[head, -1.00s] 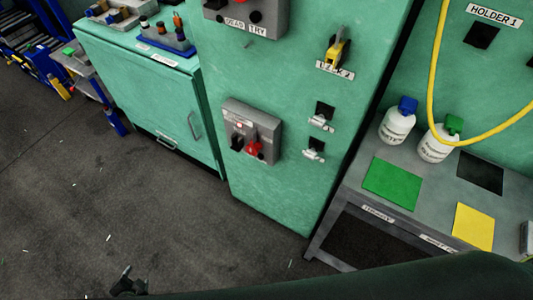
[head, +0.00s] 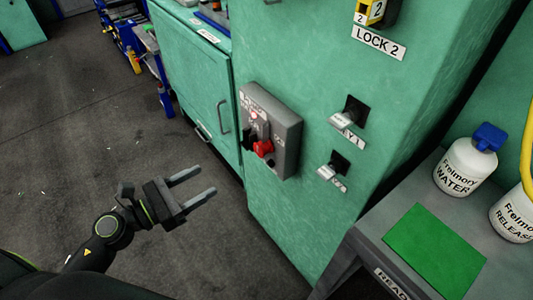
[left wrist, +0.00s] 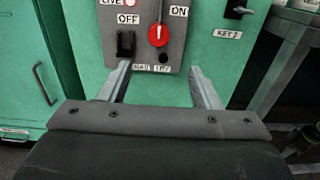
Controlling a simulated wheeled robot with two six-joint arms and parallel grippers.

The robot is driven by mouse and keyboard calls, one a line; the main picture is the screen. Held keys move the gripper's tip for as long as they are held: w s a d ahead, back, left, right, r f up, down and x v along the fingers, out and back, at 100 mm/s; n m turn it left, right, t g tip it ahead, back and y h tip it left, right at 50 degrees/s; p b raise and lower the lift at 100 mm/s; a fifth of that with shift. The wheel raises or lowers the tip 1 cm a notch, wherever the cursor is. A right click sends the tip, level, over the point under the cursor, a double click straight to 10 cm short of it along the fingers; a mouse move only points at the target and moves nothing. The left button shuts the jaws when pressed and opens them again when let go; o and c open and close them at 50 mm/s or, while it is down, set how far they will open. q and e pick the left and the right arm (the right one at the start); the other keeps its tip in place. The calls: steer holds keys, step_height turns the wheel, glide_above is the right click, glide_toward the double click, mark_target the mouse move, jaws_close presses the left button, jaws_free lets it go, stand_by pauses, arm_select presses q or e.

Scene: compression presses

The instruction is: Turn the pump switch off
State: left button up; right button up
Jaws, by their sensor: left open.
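A grey switch box (head: 285,130) is mounted on the green cabinet front. It carries a red knob (head: 263,148) and a black switch (head: 248,138). In the left wrist view the red knob (left wrist: 158,36) sits between an OFF label (left wrist: 128,19) and an ON label (left wrist: 179,11), with a pale mark pointing roughly up. The black switch (left wrist: 126,43) is below OFF. The lower label is hard to read. My left gripper (head: 205,182) is open and empty, in front of and below the box, apart from it; its fingers also show in the wrist view (left wrist: 160,82).
Two key switches (head: 348,112) are on the cabinet right of the box, with a LOCK 2 padlock (head: 372,12) above. At right, a grey bench holds bottles (head: 465,165) and a green mat (head: 432,250). The floor (head: 60,120) at left is clear.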

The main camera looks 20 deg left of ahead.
arm_select(q)
steer(key=w, duration=0.1)
steer(key=p, duration=0.2)
glide_toward(258, 149)
steer(key=p+x, duration=0.1)
steer(key=x, duration=0.7)
steer(key=shift+w+d+f, duration=0.1)
steer(key=shift+w+f, duration=0.05)
steer(key=shift+w, duration=0.2)
steer(key=shift+x, duration=0.8)
arm_select(e)
steer(key=s+d+f, duration=0.2)
steer(key=s+f, duration=0.3)
steer(key=f, duration=0.1)
steer(key=shift+h, duration=0.3)
steer(key=shift+s, duration=0.1)
arm_select(q)
jaws_close()
